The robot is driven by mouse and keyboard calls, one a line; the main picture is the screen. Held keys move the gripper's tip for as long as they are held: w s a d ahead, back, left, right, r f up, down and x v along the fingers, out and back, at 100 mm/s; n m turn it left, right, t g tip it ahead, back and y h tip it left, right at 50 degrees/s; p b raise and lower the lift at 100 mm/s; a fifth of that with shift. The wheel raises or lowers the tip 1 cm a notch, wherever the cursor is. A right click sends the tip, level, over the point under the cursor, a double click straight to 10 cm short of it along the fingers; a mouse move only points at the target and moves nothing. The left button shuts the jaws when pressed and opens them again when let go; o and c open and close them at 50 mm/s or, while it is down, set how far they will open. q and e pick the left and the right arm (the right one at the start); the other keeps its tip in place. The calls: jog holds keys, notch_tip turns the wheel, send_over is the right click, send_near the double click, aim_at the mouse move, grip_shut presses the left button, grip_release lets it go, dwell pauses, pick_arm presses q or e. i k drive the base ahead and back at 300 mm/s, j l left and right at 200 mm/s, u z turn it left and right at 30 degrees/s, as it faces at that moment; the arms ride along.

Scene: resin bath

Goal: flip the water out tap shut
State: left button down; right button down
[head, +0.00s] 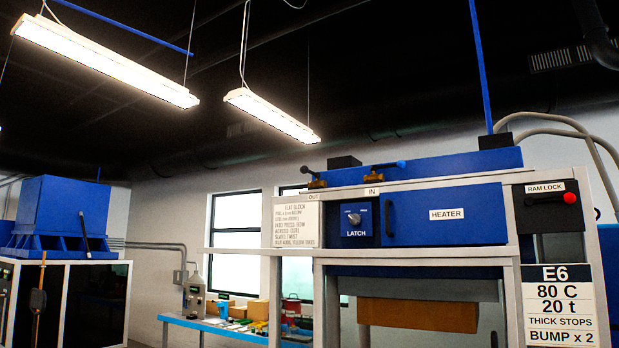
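The water out tap (316,182) stands on top of the press frame, just above the small OUT label. Its body is brass and its dark lever points up and to the left. A second brass tap (374,175) stands to its right, above the IN label (372,191). Its lever reaches right and ends in a blue tip. I cannot tell from this low angle how either lever lies against its pipe. Neither of my grippers is in view.
The press has a blue HEATER drawer (446,214), a LATCH knob panel (354,220), a white instruction card (296,224) and a RAM LOCK box (545,206). A blue workbench (215,328) with small items stands behind at left. A blue machine (60,215) stands far left.

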aim_at(304, 169)
jog(key=i+j+z, duration=0.15)
jog(key=j+z, duration=0.25)
jog(key=i+j+z, duration=0.1)
jog(key=j+z, duration=0.25)
jog(key=i+j+z, duration=0.1)
jog(key=j+z, duration=0.15)
jog(key=z, duration=0.15)
jog(key=j+z, duration=0.15)
jog(key=j, duration=1.25)
jog(key=j+z, duration=0.15)
jog(key=j, duration=1.25)
